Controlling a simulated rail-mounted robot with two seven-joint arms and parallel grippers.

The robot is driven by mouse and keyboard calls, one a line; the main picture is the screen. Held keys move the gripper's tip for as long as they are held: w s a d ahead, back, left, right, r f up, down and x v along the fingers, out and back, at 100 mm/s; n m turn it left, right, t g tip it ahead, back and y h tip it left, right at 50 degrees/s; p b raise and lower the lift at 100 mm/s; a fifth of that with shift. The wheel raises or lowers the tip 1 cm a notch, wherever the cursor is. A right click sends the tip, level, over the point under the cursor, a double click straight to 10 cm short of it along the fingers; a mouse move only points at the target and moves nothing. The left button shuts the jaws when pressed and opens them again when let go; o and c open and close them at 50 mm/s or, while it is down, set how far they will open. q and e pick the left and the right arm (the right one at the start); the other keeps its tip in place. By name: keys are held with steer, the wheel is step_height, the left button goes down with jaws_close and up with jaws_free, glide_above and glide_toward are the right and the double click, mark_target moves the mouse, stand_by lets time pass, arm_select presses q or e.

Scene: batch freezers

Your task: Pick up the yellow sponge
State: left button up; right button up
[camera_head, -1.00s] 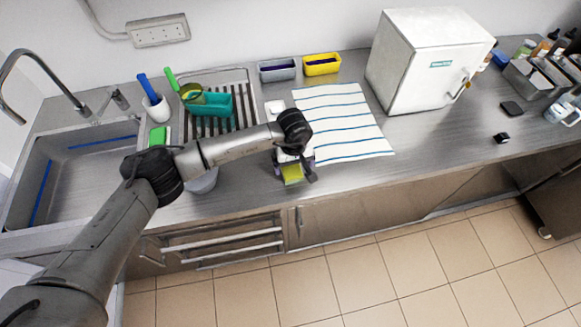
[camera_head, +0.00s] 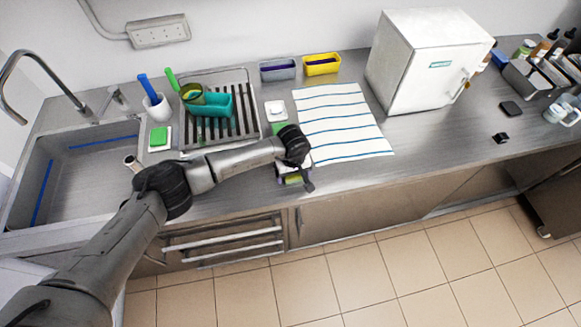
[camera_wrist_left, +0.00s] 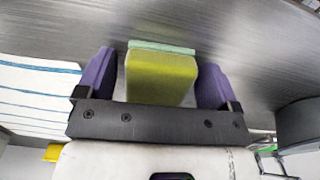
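The yellow sponge (camera_head: 293,179) is near the front edge of the counter, mostly hidden by my left gripper (camera_head: 293,172) in the head view. In the left wrist view the sponge (camera_wrist_left: 161,77) is a yellow-green block with a thin pale green layer at its far end. It sits between the two purple fingers of my left gripper (camera_wrist_left: 156,85). A narrow gap shows beside the left finger; the right finger looks close to or touching the sponge. The fingers look open around it. My right gripper is not in view.
A striped cloth (camera_head: 345,142) lies right of the gripper. A dish rack (camera_head: 243,120) and a green sponge (camera_head: 159,137) are to the left, near the sink (camera_head: 75,180). A white box-shaped appliance (camera_head: 425,60) stands at the back right.

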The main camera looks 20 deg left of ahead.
arm_select(q)
steer(key=c, duration=0.8)
